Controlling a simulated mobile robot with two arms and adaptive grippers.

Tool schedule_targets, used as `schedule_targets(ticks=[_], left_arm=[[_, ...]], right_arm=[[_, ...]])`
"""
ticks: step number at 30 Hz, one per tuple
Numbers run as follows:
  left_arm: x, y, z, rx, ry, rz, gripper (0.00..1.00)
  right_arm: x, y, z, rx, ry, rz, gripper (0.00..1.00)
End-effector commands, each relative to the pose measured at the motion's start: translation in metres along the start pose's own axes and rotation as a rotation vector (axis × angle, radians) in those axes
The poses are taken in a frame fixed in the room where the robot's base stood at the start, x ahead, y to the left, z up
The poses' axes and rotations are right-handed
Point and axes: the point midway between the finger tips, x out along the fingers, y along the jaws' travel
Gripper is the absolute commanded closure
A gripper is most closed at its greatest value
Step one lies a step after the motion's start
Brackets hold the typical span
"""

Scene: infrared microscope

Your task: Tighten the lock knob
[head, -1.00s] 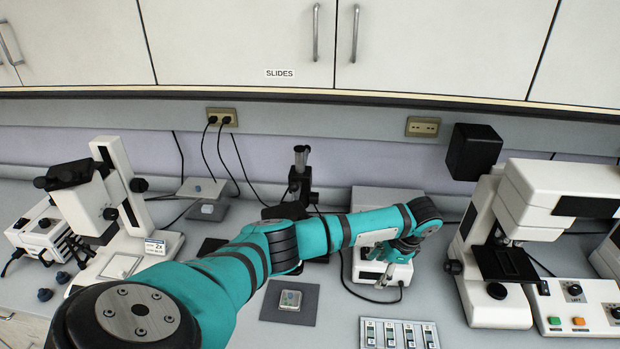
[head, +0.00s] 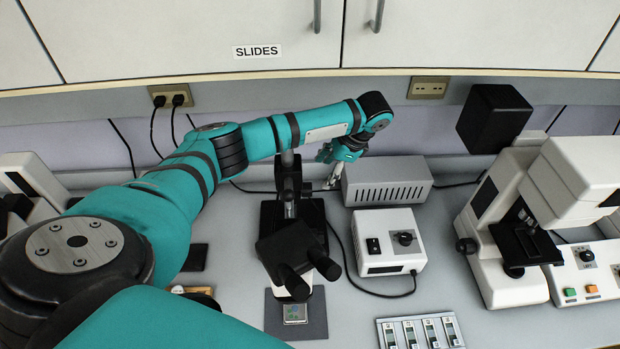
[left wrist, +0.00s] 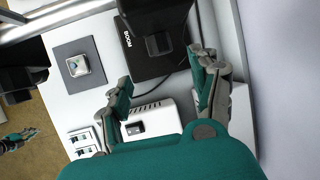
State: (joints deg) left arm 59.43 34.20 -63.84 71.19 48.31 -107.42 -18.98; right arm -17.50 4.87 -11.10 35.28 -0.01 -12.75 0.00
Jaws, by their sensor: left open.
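A black microscope (head: 287,246) with two eyepieces stands at the centre on an upright post (head: 290,180). In the left wrist view its black body (left wrist: 155,35) lies just beyond my fingers. I cannot make out the lock knob for certain; small dark parts sit on the post beside my gripper. My left gripper (head: 330,178) is open and points down between the post and the grey vented box. In the left wrist view its fingers (left wrist: 162,92) are spread with nothing between them. A teal and grey gripper, seemingly my right (left wrist: 20,138), shows small at the left edge there.
The grey vented box (head: 388,182) stands close right of my left gripper. A white control box (head: 388,241) with a switch and dial stands in front, its cable on the bench. A white microscope (head: 510,235) is at the right. A slide tray (head: 420,330) lies at the front.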

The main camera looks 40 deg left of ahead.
Motion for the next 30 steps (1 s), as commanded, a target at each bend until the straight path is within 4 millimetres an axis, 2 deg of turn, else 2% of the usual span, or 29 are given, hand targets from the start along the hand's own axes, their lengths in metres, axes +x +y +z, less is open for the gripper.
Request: schedule_targets(ticks=[3, 9, 15, 19, 26, 30], left_arm=[[0.024, 0.0, 0.003, -0.002, -0.005, 0.003, 0.37], [0.062, 0.0, 0.003, -0.001, -0.005, 0.002, 0.37], [0.086, 0.0, 0.001, -0.001, -0.002, 0.001, 0.37], [0.092, 0.0, 0.0, -0.001, -0.001, 0.0, 0.37], [0.092, 0.0, 0.0, -0.001, 0.0, -0.001, 0.37], [0.092, 0.0, 0.0, -0.001, 0.0, -0.001, 0.53]], right_arm=[[-0.011, 0.005, 0.004, -0.002, -0.008, 0.005, 1.0], [-0.02, 0.004, -0.001, -0.004, 0.0, 0.004, 1.0], [-0.023, -0.007, -0.013, -0.003, 0.019, -0.01, 1.0], [-0.023, -0.013, -0.016, -0.003, 0.023, -0.016, 1.0], [-0.023, -0.01, -0.014, -0.005, 0.02, -0.013, 1.0], [-0.023, -0.007, -0.012, -0.005, 0.017, -0.009, 1.0]])
